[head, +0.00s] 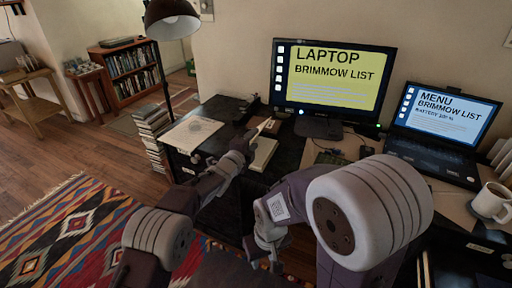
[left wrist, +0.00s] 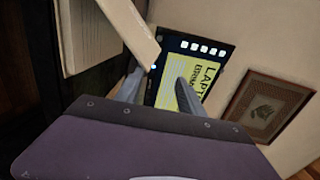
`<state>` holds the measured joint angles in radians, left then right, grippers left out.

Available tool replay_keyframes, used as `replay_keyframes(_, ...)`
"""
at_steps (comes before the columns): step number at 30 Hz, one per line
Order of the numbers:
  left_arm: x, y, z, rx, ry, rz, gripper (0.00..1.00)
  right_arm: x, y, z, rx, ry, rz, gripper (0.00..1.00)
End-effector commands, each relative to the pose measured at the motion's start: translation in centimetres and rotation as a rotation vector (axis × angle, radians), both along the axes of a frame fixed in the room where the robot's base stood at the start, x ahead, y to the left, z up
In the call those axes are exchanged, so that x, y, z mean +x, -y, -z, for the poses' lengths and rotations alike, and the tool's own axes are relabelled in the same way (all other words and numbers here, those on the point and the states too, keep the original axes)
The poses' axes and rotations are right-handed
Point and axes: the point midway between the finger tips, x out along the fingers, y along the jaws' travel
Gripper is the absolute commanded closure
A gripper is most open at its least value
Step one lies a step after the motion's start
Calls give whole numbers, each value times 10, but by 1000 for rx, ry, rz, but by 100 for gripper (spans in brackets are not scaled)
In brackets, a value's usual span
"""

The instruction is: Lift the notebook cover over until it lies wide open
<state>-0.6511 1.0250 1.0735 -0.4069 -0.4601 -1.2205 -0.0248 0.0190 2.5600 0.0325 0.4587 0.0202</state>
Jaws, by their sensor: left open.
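The notebook (head: 264,154) lies on the dark desk, its pale pages showing in the head view. It also shows at the upper left of the left wrist view (left wrist: 88,38). Its pale cover (left wrist: 128,24) stands raised at an angle from the pages, its free end near my left fingertips. My left gripper (left wrist: 160,80) is open, with one finger on either side of that end; I cannot tell whether they touch it. In the head view my left gripper (head: 247,138) is beside the notebook. My right gripper (head: 272,262) hangs low in front of the desk; its fingers are unclear.
A monitor (head: 331,77) stands behind the notebook, with a laptop (head: 441,120) and a white mug (head: 490,203) to the right. A printed sheet (head: 192,133) lies left of my left gripper. A lamp (head: 171,20) and a stack of books (head: 152,128) are further left.

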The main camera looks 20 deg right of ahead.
Motion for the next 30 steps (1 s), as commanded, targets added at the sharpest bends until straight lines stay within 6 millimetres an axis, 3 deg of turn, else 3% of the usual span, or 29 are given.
replay_keyframes(8,1,0,0,0,-1,0,55,0,0,-1,0,0,0,64)
replay_keyframes(18,12,-11,-18,1,1,0,55,0,0,-25,0,0,0,64)
replay_keyframes(30,15,-14,-20,1,-1,0,55,0,0,-29,0,0,0,64)
